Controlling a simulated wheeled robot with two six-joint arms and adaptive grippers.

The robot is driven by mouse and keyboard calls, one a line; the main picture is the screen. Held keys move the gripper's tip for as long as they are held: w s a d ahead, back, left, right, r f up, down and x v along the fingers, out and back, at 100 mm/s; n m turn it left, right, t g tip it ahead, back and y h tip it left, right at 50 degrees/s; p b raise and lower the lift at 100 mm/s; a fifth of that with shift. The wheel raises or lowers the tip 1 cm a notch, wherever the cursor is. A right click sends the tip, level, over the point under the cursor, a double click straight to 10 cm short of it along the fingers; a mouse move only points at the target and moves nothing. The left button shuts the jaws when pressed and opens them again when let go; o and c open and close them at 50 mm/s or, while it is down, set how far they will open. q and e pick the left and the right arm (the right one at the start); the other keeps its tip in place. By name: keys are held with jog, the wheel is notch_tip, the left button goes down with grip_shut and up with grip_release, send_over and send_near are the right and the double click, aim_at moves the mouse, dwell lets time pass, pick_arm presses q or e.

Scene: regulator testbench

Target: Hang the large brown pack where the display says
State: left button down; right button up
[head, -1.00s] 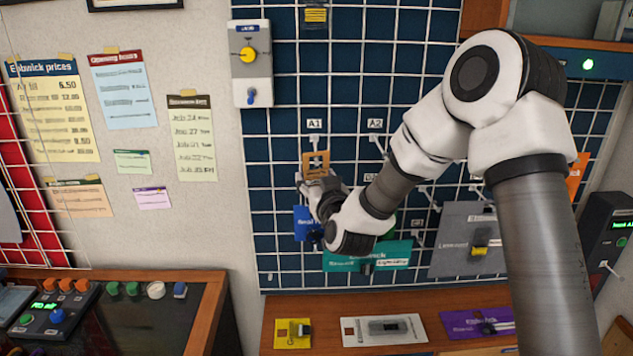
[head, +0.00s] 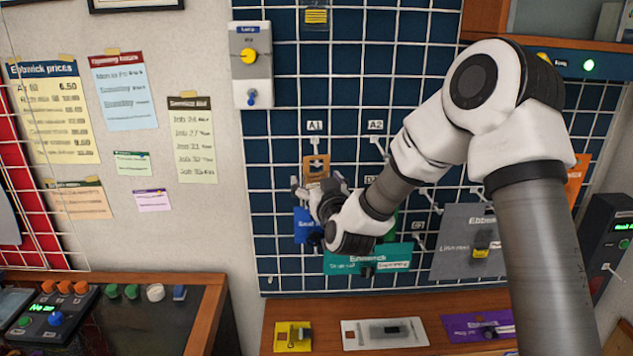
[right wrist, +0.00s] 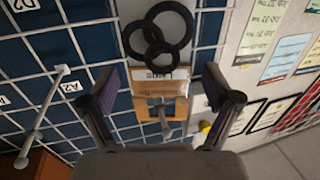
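The brown pack (head: 316,166) is at the A1 position of the blue grid board in the head view, just below the A1 label (head: 314,126). In the right wrist view its brown card (right wrist: 160,100) has a metal peg in front of its middle, seemingly passing through it, and black rings (right wrist: 158,35) beside the card. My right gripper (head: 319,186) is open around the pack, with its fingers (right wrist: 161,88) apart on both sides and clear of the card. A black display box (head: 606,222) stands at the right edge; its green text is too small to read surely. My left gripper is not in view.
A blue pack (head: 302,224), a teal pack (head: 340,263) and a grey pack (head: 455,252) hang lower on the board. Hook A2 (head: 378,145) looks empty. Yellow (head: 284,333), white (head: 354,338) and purple (head: 460,326) packs lie on the wooden counter below.

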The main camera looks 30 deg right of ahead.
jog(key=v, duration=1.2)
jog(key=s+a+f+n+g+y+b, duration=0.1)
jog(key=s+a+f+g+b, duration=0.15)
jog(key=f, duration=0.95)
jog(key=s+a+f+n+g+y+b, duration=0.1)
jog(key=s+f+n+g, duration=0.15)
jog(key=f, duration=0.95)
jog(key=s+a+f+n+g+y+b, duration=0.1)
jog(key=s+a+f+g+y+b, duration=0.15)
jog(key=f, duration=0.95)
jog(key=s+a+f+g, duration=0.2)
jog(key=s+f+g, duration=0.3)
jog(key=s, duration=0.5)
jog(key=s+a+f+m+g+y+b, duration=0.1)
jog(key=s+a+f+g, duration=0.2)
jog(key=s+f, duration=0.7)
jog(key=shift+a+f+g, duration=0.2)
jog(key=shift+g, duration=0.65)
